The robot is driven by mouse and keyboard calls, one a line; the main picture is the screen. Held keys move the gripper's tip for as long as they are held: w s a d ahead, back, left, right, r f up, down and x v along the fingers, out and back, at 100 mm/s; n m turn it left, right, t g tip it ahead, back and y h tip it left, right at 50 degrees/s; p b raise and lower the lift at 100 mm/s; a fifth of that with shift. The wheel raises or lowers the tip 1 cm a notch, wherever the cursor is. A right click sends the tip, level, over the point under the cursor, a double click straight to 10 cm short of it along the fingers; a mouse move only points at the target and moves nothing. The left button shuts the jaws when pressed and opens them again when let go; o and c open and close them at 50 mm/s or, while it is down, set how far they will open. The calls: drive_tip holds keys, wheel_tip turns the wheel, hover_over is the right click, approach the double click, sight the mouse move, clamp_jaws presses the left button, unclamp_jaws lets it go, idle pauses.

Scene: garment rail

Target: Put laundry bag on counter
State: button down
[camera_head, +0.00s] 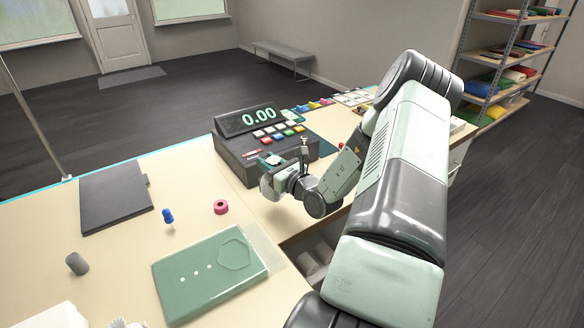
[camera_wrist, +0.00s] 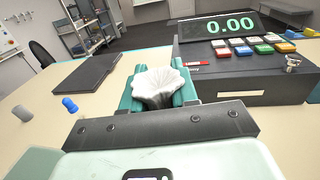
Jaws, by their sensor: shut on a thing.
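A small whitish, gathered bag (camera_wrist: 158,84) is between the green fingers of my gripper (camera_wrist: 160,92) in the wrist view. It looks like the laundry bag; its lower part is hidden by the fingers and the gripper body. In the head view my gripper (camera_head: 272,172) is by the front left corner of the cash register, with the pale bag (camera_head: 267,190) at its end. My gripper is shut on the bag. The beige counter (camera_head: 195,180) lies beneath and to the left. I cannot tell whether the bag touches the counter.
The cash register (camera_head: 236,158) stands close behind my gripper.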

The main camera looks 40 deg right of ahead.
wheel_tip(320, 180, down, 8)
drive_tip(key=shift+f, duration=0.1)
idle(0.4)
drive_tip(key=shift+f, duration=0.15)
drive_tip(key=c, duration=0.9)
unclamp_jaws()
drive_tip(key=shift+o, duration=0.2)
drive_tip(key=s+d, duration=0.1)
drive_tip(key=s, duration=1.1)
drive_tip(key=shift+d, duration=0.25)
